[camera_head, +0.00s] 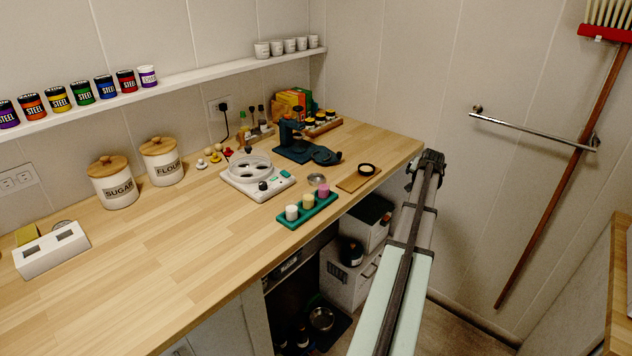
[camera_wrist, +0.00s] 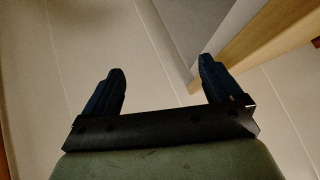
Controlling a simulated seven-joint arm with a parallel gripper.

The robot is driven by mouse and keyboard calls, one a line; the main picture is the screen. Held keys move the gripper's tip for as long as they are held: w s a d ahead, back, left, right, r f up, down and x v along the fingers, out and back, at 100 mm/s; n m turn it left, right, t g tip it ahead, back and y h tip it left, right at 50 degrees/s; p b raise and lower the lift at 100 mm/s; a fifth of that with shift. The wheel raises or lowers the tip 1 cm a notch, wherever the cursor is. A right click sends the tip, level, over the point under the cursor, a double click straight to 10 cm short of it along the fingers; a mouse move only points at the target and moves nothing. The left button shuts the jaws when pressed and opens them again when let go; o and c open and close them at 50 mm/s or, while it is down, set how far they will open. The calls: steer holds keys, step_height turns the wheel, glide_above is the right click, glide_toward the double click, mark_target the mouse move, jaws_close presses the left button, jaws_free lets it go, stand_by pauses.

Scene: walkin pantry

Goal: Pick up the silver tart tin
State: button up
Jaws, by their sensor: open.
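A small round silver tin (camera_head: 317,180), which looks like the tart tin, sits on the wooden counter (camera_head: 200,247). It is behind the green tray (camera_head: 286,225) and right of the white round-topped appliance (camera_head: 257,178). My gripper (camera_head: 431,158) is off the counter's right end, to the right of the tin and well apart from it. In the wrist view my gripper (camera_wrist: 162,82) has its two dark fingers spread wide with nothing between them. The tin does not show in the wrist view.
The green tray holds several small coloured cups. A small wooden board with a dark ring (camera_head: 366,170) lies right of the tin. A dark blue device (camera_head: 298,143) stands behind. A shiny bowl (camera_head: 321,318) is on the low shelf. The counter's left front is clear.

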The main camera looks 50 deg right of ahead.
steer(key=w+d+r+n, duration=0.1)
steer(key=w+d+r, duration=0.15)
steer(key=r, duration=1.25)
steer(key=w+a+y, duration=0.2)
steer(key=w+a, duration=1.3)
steer(key=a, duration=0.1)
steer(key=w+a+r+m+g+y, duration=0.15)
steer(key=w+a, duration=0.25)
steer(key=a, duration=0.7)
steer(key=w+a+r+g, duration=0.1)
steer(key=w+a+g, duration=0.25)
steer(key=a, duration=0.65)
glide_toward(317, 180)
steer(key=shift+s+d+f+t, duration=0.15)
steer(key=shift+s+f+t, duration=0.1)
steer(key=shift+f+t, duration=0.25)
steer(key=shift+x, duration=2.75)
steer(key=shift+s, duration=0.2)
steer(key=c, duration=1.1)
